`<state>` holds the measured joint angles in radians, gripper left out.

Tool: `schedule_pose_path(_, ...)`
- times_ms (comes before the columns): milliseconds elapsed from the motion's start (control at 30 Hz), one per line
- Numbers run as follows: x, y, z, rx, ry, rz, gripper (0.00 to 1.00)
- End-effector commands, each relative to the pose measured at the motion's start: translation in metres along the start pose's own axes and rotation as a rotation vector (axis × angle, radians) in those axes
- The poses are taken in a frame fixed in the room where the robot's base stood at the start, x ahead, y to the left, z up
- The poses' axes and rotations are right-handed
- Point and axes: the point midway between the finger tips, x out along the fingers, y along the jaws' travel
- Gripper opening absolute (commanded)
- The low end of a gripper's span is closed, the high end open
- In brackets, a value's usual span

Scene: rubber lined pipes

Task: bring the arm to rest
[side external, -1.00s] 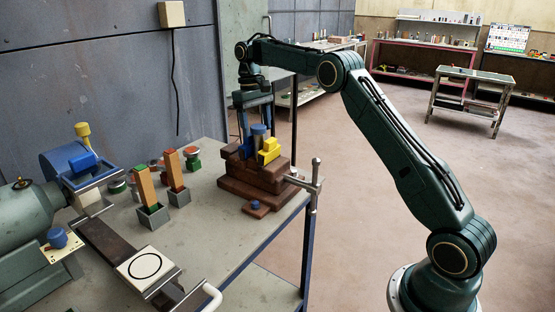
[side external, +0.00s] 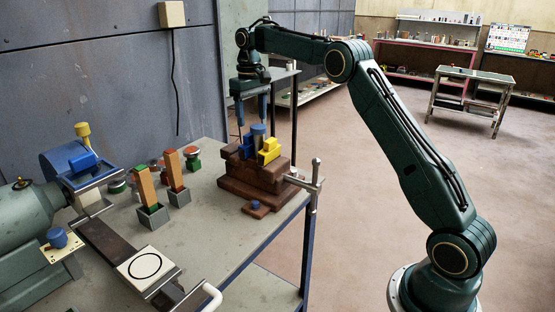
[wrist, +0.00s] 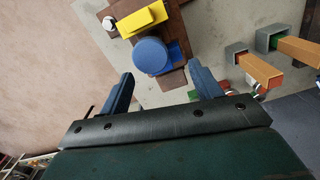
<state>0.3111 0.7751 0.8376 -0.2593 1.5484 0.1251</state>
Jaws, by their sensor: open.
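My gripper (side external: 251,118) is open and empty above the brown stepped block (side external: 254,181) at the table's far right corner. Its two blue fingers point down and stand apart. A blue-grey cylinder (side external: 258,131) stands upright on the block, below the gripper and not held. In the wrist view the cylinder's round blue top (wrist: 150,55) shows ahead of the gap between the fingers (wrist: 160,88). A yellow piece (side external: 269,150) sits beside the cylinder, and blue pieces (side external: 245,147) sit on its other side.
Two grey sockets (side external: 153,217) hold upright orange bars left of the block. A metal clamp post (side external: 316,180) stands at the table's right edge. A plate with a black ring (side external: 146,266) lies at the front. The floor (side external: 345,200) right of the table is clear.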

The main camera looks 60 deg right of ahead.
Motion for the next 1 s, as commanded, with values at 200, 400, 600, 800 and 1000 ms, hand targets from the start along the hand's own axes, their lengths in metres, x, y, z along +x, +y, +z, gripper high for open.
schedule_pose_path(200, -0.033, -0.021, 0.026, -0.017, 0.046, -0.007, 0.64)
schedule_pose_path(400, -0.061, -0.041, 0.059, -0.033, 0.095, -0.014, 0.64)
schedule_pose_path(600, -0.083, -0.059, 0.096, -0.051, 0.145, -0.02, 0.64)
schedule_pose_path(800, -0.097, -0.074, 0.137, -0.067, 0.193, -0.025, 0.64)
schedule_pose_path(1000, -0.105, -0.086, 0.181, -0.083, 0.242, -0.029, 0.64)
